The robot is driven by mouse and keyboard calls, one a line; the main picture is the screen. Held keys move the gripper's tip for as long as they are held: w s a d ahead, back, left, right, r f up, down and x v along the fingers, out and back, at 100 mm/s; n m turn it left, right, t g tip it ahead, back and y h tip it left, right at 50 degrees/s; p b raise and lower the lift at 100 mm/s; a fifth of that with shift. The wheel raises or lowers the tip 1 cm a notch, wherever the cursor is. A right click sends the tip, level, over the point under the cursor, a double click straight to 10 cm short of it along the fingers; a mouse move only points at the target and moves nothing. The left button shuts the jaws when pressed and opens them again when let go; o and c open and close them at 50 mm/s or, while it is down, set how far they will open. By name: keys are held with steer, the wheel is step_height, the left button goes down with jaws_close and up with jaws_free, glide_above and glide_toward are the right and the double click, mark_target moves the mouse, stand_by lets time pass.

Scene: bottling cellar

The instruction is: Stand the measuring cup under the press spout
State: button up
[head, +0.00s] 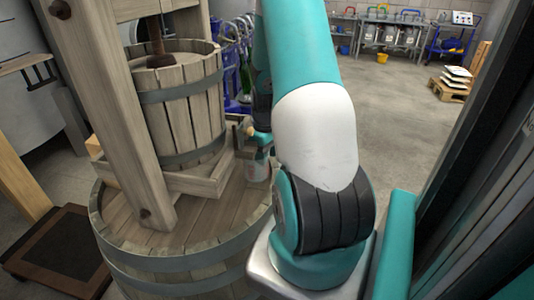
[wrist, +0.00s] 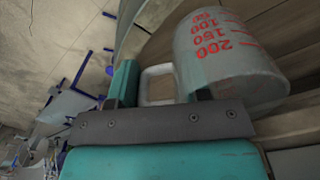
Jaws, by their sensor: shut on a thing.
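The clear measuring cup (wrist: 228,62) with red numbers fills the upper right of the wrist view, tilted in the picture. My gripper (wrist: 160,90) is shut on its pale handle. In the head view the cup (head: 258,173) shows small beside my arm, below the lip of the press tray (head: 205,181), over the barrel top (head: 222,208). I cannot tell whether its base touches the wood. The spout area (head: 243,140) is partly hidden by my gripper and arm, so the exact alignment is unclear.
The wooden press basket (head: 185,110) and thick upright beam (head: 112,110) stand left of the cup. A dark door frame (head: 470,170) rises close on the right. Blue racks (head: 232,60) stand behind the press. Open floor (head: 395,115) lies beyond my arm.

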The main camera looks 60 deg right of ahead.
steer(key=shift+s+f, duration=0.1)
steer(key=shift+f, duration=0.3)
steer(key=shift+f+b, duration=0.4)
steer(key=shift+f, duration=0.15)
steer(key=shift+f, duration=0.1)
steer(key=o, duration=1.1)
steer(key=shift+o, duration=0.2)
step_height(320, 180, up, 13)
